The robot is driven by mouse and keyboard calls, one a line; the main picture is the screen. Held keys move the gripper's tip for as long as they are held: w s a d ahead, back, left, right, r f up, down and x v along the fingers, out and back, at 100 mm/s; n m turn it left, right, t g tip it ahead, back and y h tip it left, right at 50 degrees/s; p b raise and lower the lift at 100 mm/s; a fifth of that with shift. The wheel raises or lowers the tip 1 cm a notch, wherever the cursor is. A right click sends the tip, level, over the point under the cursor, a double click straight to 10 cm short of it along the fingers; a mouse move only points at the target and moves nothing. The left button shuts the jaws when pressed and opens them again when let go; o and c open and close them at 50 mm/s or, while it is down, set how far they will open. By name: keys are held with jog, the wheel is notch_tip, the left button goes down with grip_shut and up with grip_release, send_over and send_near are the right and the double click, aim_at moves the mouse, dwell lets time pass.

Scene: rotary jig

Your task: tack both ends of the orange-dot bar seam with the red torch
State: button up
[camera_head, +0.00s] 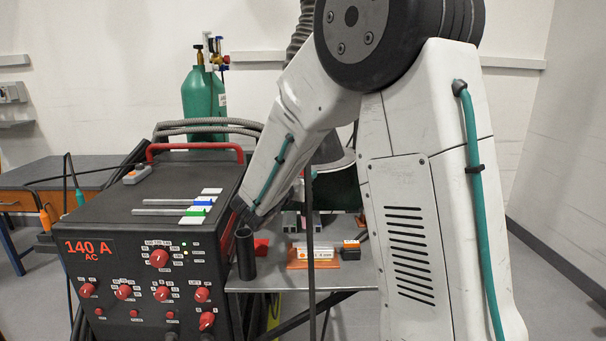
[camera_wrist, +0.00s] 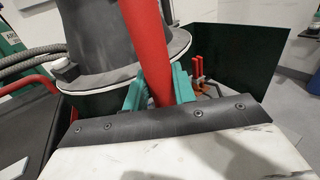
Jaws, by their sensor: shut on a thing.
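The red torch (camera_wrist: 150,45) runs down through the middle of the wrist view, between the two teal fingers of my gripper (camera_wrist: 158,90). The fingers are shut on its red body. The torch's tip is out of sight. In the head view my arm hides the gripper and the torch. I cannot make out the orange-dot bar or its seam in either view. Orange-red upright pieces (camera_wrist: 198,70) show beyond the right finger in the wrist view, too small to identify surely.
A black welding machine (camera_head: 115,225) reading 140 A AC stands at left, with tagged rods on top. An orange-based block (camera_head: 310,264) lies on the table. A grey hood (camera_wrist: 95,40) and dark green screen (camera_wrist: 262,55) are close.

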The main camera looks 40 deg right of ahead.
jog(key=shift+a+f, duration=0.1)
jog(key=shift+f, duration=3.05)
jog(key=shift+r, duration=0.25)
dwell(1.8)
jog(key=shift+r, duration=0.55)
dwell(2.2)
